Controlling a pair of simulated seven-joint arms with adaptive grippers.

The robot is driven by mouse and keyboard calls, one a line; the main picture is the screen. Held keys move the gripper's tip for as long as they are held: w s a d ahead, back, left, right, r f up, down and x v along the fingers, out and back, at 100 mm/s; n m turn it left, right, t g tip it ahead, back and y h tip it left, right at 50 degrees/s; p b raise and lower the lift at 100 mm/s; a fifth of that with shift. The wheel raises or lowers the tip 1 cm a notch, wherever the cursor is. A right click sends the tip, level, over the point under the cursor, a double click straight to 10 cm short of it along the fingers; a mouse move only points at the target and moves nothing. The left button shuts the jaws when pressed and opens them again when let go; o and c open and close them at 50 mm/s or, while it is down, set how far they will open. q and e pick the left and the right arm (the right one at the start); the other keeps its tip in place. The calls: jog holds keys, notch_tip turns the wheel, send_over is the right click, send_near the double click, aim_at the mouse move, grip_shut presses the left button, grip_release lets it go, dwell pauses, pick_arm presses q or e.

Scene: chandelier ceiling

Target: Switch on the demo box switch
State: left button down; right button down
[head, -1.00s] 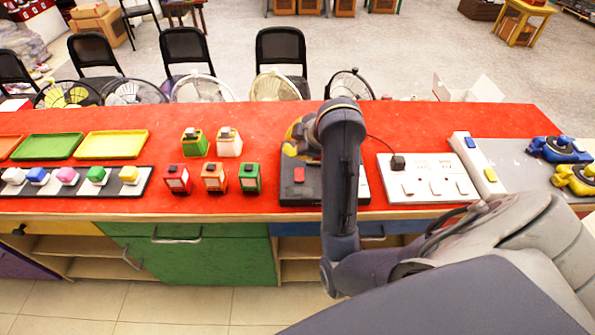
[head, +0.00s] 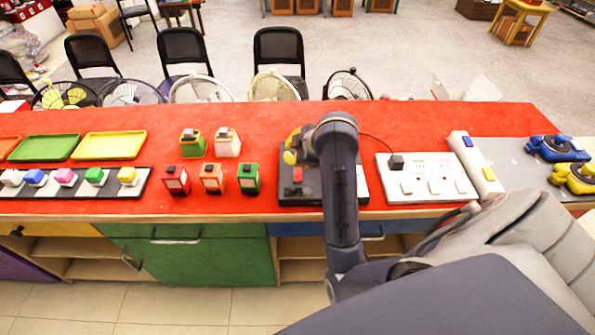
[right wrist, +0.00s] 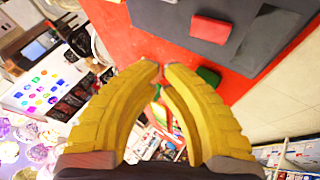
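The demo box appears to be the dark flat box (head: 317,194) on the red table, with a red rocker switch (head: 297,174) on its top. The right wrist view shows the dark box (right wrist: 165,18) and its red switch (right wrist: 211,28) at the top, beyond the fingertips. My right gripper (head: 291,152) has yellow fingers and is over the box's far left part, just behind the switch. In the right wrist view its fingertips (right wrist: 161,69) come together with nothing held, apart from the switch in the picture. My forearm hides the box's middle. My left gripper is out of view.
A white socket panel (head: 427,193) with a black plug stands right of the box. Small red, orange and green blocks (head: 212,179) stand to its left. Farther left are coloured trays (head: 110,145) and a strip of buttons. Red tabletop between the trays and blocks is clear.

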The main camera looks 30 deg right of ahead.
jog(key=shift+w+d+f, duration=0.1)
jog(key=shift+w+f, duration=0.05)
jog(key=shift+f, duration=1.05)
jog(key=shift+w+d+f, duration=0.1)
jog(key=shift+w+f, duration=0.05)
jog(key=shift+f, duration=1)
jog(key=shift+f, duration=0.75)
dwell(0.5)
jog(key=shift+r, duration=0.1)
jog(key=shift+r, duration=0.65)
jog(key=shift+r, duration=0.1)
jog(key=shift+s+a+r, duration=0.1)
jog(key=shift+s+r, duration=0.05)
jog(key=shift+r, duration=1.05)
jog(key=shift+s+a+r, duration=0.1)
jog(key=shift+s+r, duration=0.05)
jog(key=shift+r, duration=1.05)
